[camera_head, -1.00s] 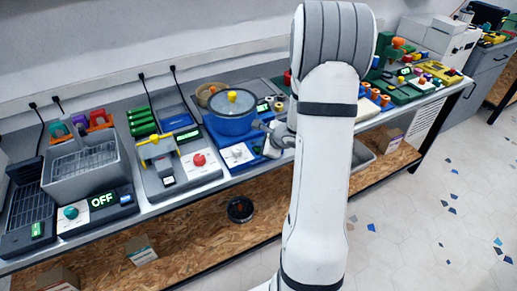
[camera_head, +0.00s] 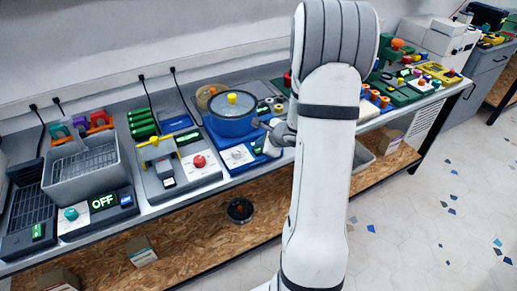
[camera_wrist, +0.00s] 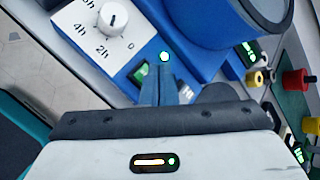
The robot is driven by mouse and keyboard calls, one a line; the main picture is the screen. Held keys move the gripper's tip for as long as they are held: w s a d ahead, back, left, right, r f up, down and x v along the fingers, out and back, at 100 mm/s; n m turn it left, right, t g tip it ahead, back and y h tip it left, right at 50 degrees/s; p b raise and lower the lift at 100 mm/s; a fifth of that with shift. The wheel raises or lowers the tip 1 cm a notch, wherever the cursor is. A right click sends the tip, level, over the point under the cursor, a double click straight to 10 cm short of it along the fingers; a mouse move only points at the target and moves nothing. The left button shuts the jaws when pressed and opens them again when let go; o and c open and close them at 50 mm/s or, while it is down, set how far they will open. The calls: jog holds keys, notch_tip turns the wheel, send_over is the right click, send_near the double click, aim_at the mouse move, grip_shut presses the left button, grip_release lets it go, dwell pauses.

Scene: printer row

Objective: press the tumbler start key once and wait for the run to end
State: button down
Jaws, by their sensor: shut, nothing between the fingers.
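The tumbler (camera_head: 231,123) is a blue drum with a yellow knob on its lid, on a blue base. Its white dial panel (camera_wrist: 90,35), marked with 0, 2h and 4h, shows in the wrist view. In the head view my gripper (camera_head: 268,127) is at the right side of the tumbler, partly hidden by my arm.
A grey machine with a red button (camera_head: 199,161) stands left of the tumbler. Farther left is a basket unit whose display (camera_head: 103,202) reads OFF. Coloured devices (camera_head: 400,88) crowd the bench to the right. A wooden shelf (camera_head: 200,240) runs below.

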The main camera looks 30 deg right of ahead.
jog(key=shift+r+p, duration=1.7)
jog(key=shift+r, duration=0.85)
jog(key=shift+f, duration=0.1)
